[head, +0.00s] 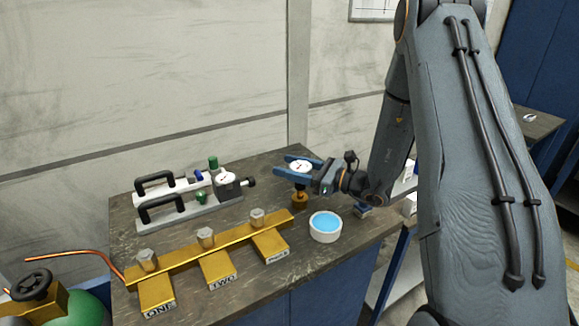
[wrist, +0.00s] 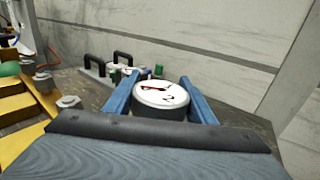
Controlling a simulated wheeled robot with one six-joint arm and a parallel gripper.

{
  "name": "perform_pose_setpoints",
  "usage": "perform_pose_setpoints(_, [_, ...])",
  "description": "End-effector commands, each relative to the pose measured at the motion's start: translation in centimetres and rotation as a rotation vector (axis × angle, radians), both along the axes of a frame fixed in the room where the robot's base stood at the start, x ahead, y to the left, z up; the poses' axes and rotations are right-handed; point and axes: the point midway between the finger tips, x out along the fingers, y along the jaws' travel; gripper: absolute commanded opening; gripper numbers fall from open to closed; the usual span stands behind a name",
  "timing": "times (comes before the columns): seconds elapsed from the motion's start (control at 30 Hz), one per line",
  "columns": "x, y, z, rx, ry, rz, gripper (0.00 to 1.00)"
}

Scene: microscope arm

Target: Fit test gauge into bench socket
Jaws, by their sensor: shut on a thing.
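The test gauge (head: 299,167) has a white dial face and a brass-coloured lower part. My gripper (head: 300,165) is shut on it, with a blue finger on each side of the gauge body. In the wrist view the gauge (wrist: 162,97) sits upright between the fingers, dial up, with a red mark on the face. The gauge is over the right part of the bench; I cannot tell whether its lower end touches the top. The brass manifold (head: 210,246) has several hex-topped sockets along it, with labelled blocks in front. I cannot tell which socket is the bench socket.
A white dish of blue liquid (head: 325,225) stands near the bench's front right edge. A test rig with black handles and another gauge (head: 225,180) stands at the back left. A valve wheel (head: 32,285) is at the far left.

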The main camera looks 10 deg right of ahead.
Motion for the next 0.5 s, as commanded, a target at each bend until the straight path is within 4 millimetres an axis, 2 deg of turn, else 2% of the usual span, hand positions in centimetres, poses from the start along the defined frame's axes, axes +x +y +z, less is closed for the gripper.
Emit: perform_pose_setpoints(0.5, [0.0,0.0,-1.2,0.0,0.0,0.0,0.25])
